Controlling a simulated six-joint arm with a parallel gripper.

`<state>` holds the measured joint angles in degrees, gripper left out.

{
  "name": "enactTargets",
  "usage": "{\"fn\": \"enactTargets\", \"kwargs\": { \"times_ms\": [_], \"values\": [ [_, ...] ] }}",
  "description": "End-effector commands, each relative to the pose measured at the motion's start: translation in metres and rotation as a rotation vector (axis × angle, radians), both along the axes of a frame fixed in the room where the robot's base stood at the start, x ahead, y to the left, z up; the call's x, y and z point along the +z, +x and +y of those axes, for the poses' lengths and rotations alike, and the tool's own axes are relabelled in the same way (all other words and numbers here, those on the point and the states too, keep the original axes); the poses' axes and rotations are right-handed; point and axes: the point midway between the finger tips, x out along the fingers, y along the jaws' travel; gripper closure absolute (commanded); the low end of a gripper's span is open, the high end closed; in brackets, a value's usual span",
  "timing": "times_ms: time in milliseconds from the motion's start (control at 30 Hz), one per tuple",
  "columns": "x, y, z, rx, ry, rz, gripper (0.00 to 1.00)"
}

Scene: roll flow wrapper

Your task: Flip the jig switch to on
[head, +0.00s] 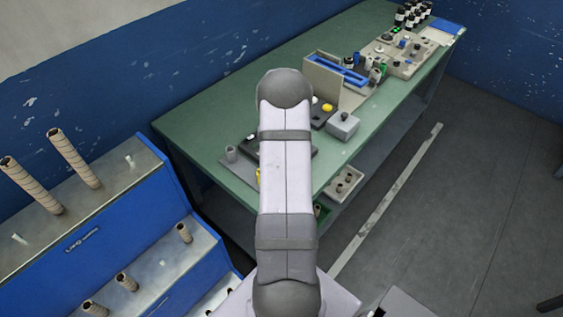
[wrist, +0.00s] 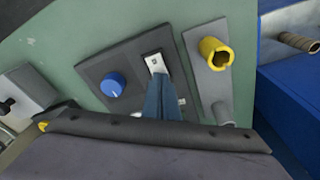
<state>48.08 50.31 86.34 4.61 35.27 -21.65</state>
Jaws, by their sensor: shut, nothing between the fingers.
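In the wrist view a dark panel (wrist: 100,68) carries a blue round knob (wrist: 113,84) and a small switch (wrist: 155,61) with a pale plate. My gripper (wrist: 157,78) is shut and empty. Its bluish fingers reach up to the lower edge of the switch and cover part of the panel. Whether they touch the switch, and which way it is set, I cannot tell. In the head view my arm hides the switch and the gripper; only part of the dark panel shows beside the arm.
A grey plate with a yellow cup (wrist: 216,53) stands right of the panel. A grey box (wrist: 27,92) with a black knob is to the left. The green table (head: 207,113) holds other fixtures farther back. A blue rack (head: 130,222) with cardboard tubes stands at the left.

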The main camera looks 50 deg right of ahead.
Motion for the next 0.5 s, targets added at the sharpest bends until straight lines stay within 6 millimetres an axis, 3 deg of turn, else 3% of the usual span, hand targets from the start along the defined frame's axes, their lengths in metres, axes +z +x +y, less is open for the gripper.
{"fn": "enactTargets", "kwargs": {
  "times_ms": [500],
  "values": [
    [0.0019,-0.0002,0.0001,0.000,0.000,0.000,1.00]
  ]
}}
